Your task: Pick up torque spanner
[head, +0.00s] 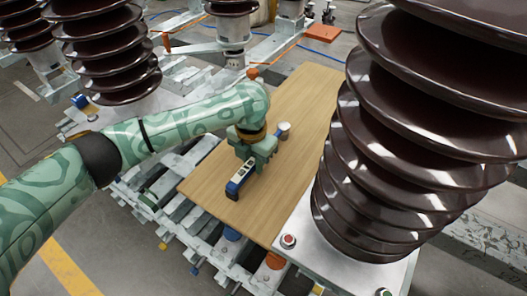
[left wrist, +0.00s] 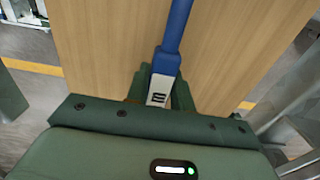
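The torque spanner (head: 239,181) shows in the head view as a blue and dark bar with a light panel, at the wooden board. My left gripper (head: 256,160) is over its far end. In the left wrist view, the spanner's blue shaft (left wrist: 175,28) and white marked section run between the fingers of my left gripper (left wrist: 163,92). The fingers lie close against both sides and look shut on it. I cannot tell whether the spanner rests on the board or is just above it. The gripper hides part of the spanner. My right gripper is not in view.
The wooden board (head: 310,98) lies across metal frames and is mostly bare. A small grey cylinder (head: 284,129) shows just beyond the gripper. A large brown ribbed insulator (head: 400,150) stands close on the right. Another insulator (head: 105,50) stands at the upper left.

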